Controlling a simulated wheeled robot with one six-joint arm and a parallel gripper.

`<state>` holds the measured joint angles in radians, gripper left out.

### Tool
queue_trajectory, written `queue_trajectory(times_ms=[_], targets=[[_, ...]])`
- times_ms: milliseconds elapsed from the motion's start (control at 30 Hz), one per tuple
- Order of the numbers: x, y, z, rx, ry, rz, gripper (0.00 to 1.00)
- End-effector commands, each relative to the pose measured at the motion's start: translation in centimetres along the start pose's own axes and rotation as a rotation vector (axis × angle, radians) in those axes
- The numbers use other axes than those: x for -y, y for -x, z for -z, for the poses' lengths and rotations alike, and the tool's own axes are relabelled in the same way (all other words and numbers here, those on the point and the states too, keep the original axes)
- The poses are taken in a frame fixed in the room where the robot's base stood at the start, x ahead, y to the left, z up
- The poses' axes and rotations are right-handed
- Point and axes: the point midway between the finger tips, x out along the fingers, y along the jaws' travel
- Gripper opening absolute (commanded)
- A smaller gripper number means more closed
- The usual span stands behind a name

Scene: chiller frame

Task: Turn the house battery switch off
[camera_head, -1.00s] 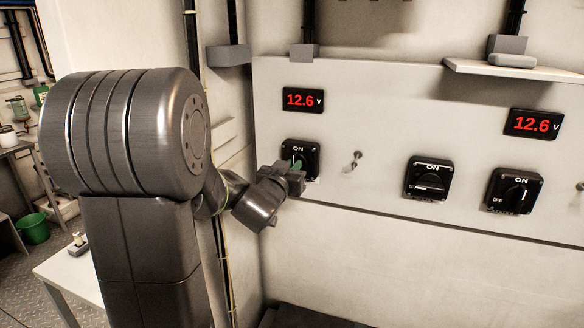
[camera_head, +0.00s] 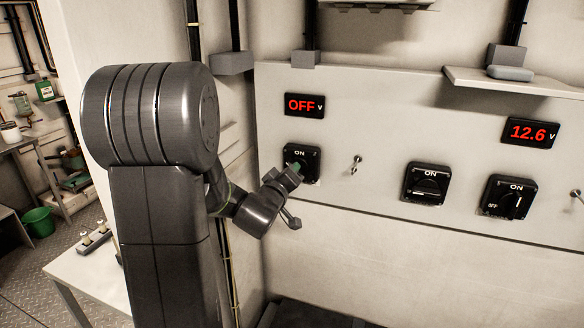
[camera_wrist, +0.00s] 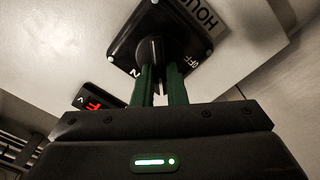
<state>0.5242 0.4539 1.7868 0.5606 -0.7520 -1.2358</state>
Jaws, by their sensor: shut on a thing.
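The house battery switch (camera_head: 310,158) is a black square rotary switch at the left of the panel, with ON printed at its top. The wrist view shows its plate (camera_wrist: 185,22), a label beginning "HOU" and the word OFF beside the knob (camera_wrist: 151,48). My gripper (camera_head: 296,170) is at this switch, and its green fingers (camera_wrist: 164,85) are shut on the knob. My gripper is rolled over in the head view. The display (camera_head: 304,105) above the switch reads OFF. The fingers hide part of the knob.
Two more black switches, a middle one (camera_head: 425,184) and a right one (camera_head: 508,197), sit on the same panel (camera_head: 375,125). A small key-like fitting (camera_head: 356,164) sticks out just right of the house switch. The right display (camera_head: 530,132) reads 12.6.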

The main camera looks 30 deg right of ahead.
Motion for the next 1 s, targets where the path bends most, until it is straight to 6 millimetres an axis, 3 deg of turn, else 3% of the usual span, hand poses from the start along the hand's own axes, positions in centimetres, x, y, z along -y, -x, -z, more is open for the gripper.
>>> queue_trajectory(times_ms=[600,1000], targets=[[0.44,0.02,-0.10,0.001,0.555,0.002,0.00],[0.64,0.02,-0.29,0.001,0.747,0.002,0.00]])
